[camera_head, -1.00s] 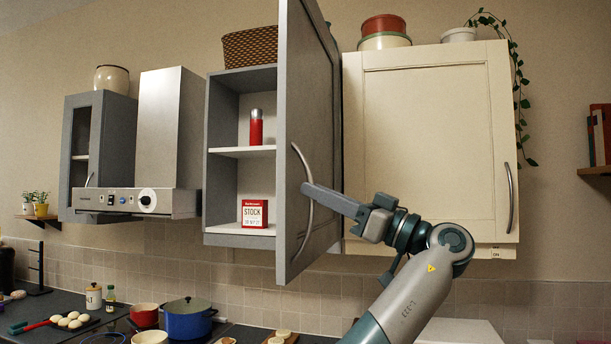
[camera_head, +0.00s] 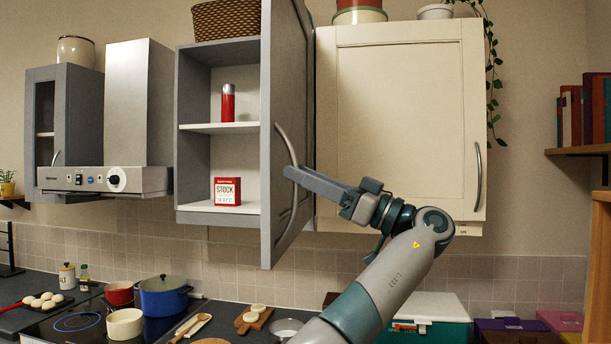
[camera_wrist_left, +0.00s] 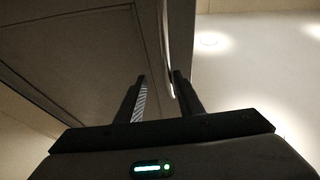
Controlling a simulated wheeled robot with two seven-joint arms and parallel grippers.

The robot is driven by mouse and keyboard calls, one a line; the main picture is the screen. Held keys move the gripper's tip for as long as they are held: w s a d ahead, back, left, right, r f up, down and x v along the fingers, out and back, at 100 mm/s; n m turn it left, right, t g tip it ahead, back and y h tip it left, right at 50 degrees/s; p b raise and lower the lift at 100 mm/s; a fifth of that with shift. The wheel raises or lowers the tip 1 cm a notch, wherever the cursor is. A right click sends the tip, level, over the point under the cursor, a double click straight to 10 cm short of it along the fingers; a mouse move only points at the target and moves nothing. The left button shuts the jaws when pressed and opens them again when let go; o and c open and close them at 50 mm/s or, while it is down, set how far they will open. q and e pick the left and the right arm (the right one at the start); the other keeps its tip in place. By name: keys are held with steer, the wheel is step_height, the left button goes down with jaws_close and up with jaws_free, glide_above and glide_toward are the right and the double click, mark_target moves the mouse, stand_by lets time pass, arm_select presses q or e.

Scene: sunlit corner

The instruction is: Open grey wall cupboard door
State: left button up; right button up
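The grey wall cupboard (camera_head: 190,135) stands open in the head view. Its grey door (camera_head: 285,110) is swung far out towards me, its inside facing left. A curved metal handle (camera_head: 293,205) is on the door's outer face. My left gripper (camera_head: 290,172) is at the handle's upper middle, reaching in from the right. In the left wrist view the fingers (camera_wrist_left: 160,85) are apart, with the handle (camera_wrist_left: 171,80) close to the right finger and a gap beside the left one. Whether a finger touches it is hard to tell. My right gripper is not in view.
A red canister (camera_head: 228,105) and a stock box (camera_head: 227,191) sit inside the cupboard. A cream cupboard (camera_head: 395,130) stands right behind the door. Below, the worktop holds a blue pot (camera_head: 163,297) and boards. A bookshelf (camera_head: 580,150) is at far right.

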arm_select(q)
steer(key=shift+w+f, duration=0.1)
steer(key=shift+f, duration=0.2)
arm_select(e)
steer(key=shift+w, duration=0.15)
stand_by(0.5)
